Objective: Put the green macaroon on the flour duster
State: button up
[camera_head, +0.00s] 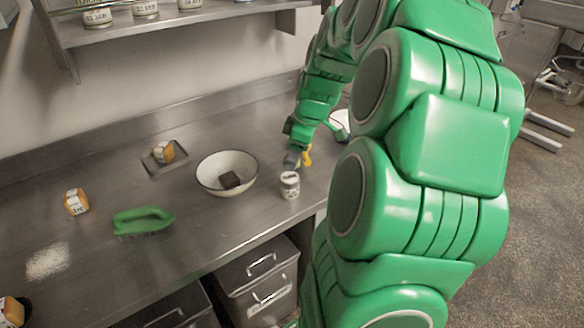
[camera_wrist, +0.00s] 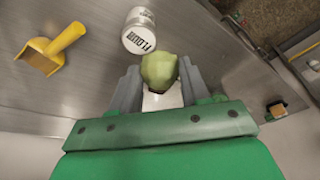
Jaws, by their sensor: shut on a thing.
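The green macaroon (camera_wrist: 159,68) is between the fingers of my gripper (camera_wrist: 160,76) in the wrist view, and the gripper is shut on it. The flour duster (camera_wrist: 139,27), a white shaker marked FLOUR, shows just beyond the macaroon in that view. In the head view the flour duster (camera_head: 289,186) stands upright on the steel counter near its front edge. My gripper (camera_head: 293,158) is just behind it there. The macaroon cannot be made out in the head view. I cannot tell whether macaroon and duster touch.
A cream bowl (camera_head: 208,183) holding a dark brown block stands left of the duster. A green brush (camera_head: 143,221), a wrapped orange item (camera_head: 76,202) and a small tray (camera_head: 152,164) stand further left.

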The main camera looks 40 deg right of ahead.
send_over(289, 177)
jog(key=shift+s+d+f, duration=0.15)
jog(key=shift+f, duration=0.95)
jog(key=shift+s+d+f, duration=0.15)
jog(key=shift+f, duration=2.3)
jog(key=shift+f, duration=0.1)
jog(key=o, duration=0.8)
jog(key=shift+c, duration=0.2)
jog(key=v, duration=1.2)
